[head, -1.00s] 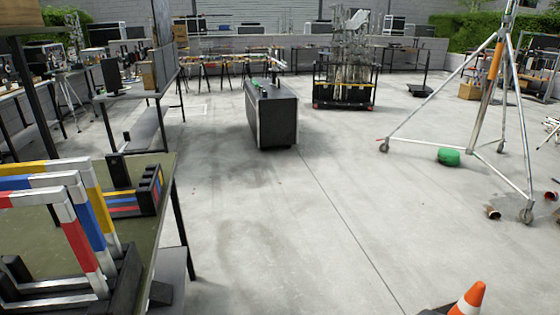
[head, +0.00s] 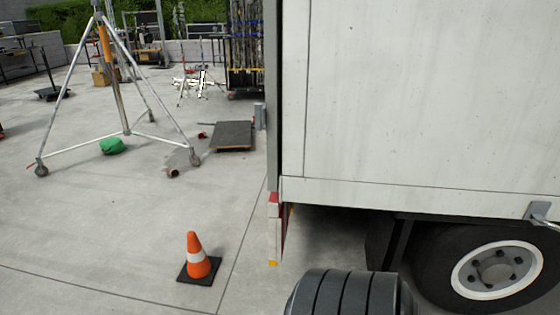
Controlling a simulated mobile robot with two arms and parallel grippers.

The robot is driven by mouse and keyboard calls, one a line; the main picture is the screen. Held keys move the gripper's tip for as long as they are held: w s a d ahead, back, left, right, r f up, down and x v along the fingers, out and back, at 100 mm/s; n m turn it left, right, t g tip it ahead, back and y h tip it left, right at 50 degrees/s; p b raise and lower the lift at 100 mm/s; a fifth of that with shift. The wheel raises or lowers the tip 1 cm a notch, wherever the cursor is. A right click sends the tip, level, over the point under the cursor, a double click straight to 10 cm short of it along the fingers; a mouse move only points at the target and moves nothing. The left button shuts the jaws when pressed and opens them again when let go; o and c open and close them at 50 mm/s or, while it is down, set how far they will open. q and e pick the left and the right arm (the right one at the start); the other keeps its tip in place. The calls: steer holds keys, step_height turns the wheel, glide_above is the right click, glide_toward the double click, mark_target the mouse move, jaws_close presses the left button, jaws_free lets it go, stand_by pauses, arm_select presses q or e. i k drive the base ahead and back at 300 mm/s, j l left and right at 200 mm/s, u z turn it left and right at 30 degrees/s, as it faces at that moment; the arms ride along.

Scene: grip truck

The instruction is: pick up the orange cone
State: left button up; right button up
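The orange cone (head: 197,257) stands upright on the concrete floor at the lower left of the head view. It has a white band and a dark square base. It stands apart from the truck, to the left of its rear corner, and nothing covers it. Neither of my grippers shows in the head view, so their state is not visible.
A white truck body (head: 420,95) with a wheel (head: 497,270) fills the right side. A dark ribbed cylinder (head: 350,293) shows at the bottom edge. A wheeled tripod stand (head: 118,80), green bag (head: 113,146) and flat dolly (head: 232,135) stand beyond the cone. Floor around the cone is clear.

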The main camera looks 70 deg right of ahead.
mark_target(198, 268)
steer(key=z, duration=1.5)
steer(key=i+j+z, duration=0.2)
steer(key=i, duration=0.2)
